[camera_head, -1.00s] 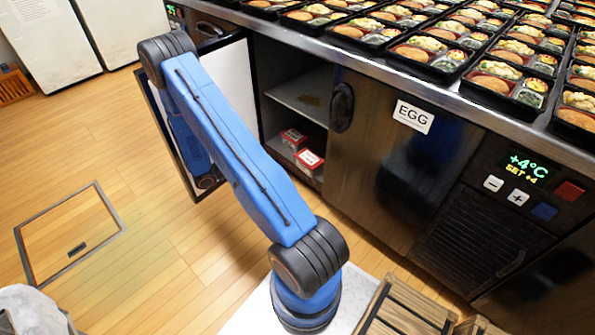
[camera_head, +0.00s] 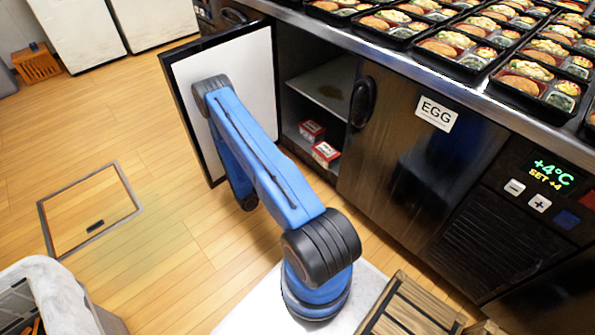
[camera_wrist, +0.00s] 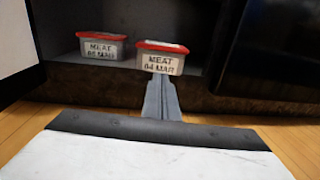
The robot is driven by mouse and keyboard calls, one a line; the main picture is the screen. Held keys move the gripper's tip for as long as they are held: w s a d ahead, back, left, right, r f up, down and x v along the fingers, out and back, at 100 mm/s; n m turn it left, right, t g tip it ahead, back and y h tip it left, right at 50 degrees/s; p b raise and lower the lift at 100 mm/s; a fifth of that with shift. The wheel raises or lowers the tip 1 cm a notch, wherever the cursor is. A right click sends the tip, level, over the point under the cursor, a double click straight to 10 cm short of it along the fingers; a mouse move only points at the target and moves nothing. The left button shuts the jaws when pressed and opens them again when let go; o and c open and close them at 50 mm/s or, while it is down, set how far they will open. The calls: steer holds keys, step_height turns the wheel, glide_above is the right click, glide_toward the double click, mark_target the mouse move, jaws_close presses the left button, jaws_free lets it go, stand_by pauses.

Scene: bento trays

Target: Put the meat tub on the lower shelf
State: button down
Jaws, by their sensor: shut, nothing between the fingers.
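The other tub (camera_wrist: 161,59) is nearer the shelf's front edge and shows in the head view too (camera_head: 326,153). My gripper (camera_wrist: 161,84) is shut and empty, its fingers pointing at the nearer tub's lower front. I cannot tell whether they touch it. In the head view my arm hides the gripper.
The fridge door (camera_head: 262,85) stands open left of the opening. The upper shelf (camera_head: 325,85) looks bare. A shut door labelled EGG (camera_head: 400,150) is at the right. Bento trays fill the counter above. A grey bin (camera_head: 50,285) and a wooden crate (camera_head: 410,310) stand near me.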

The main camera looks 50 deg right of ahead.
glide_toward(326, 154)
steer(key=d+f, duration=0.1)
steer(key=d, duration=0.1)
steer(key=w+d+f, duration=0.1)
steer(key=d+f, duration=0.1)
steer(key=shift+w+d+f, duration=0.1)
steer(key=shift+d+f, duration=0.15)
steer(key=shift+d, duration=0.15)
steer(key=shift+d, duration=0.1)
steer(key=x, duration=0.7)
steer(key=shift+d, duration=0.2)
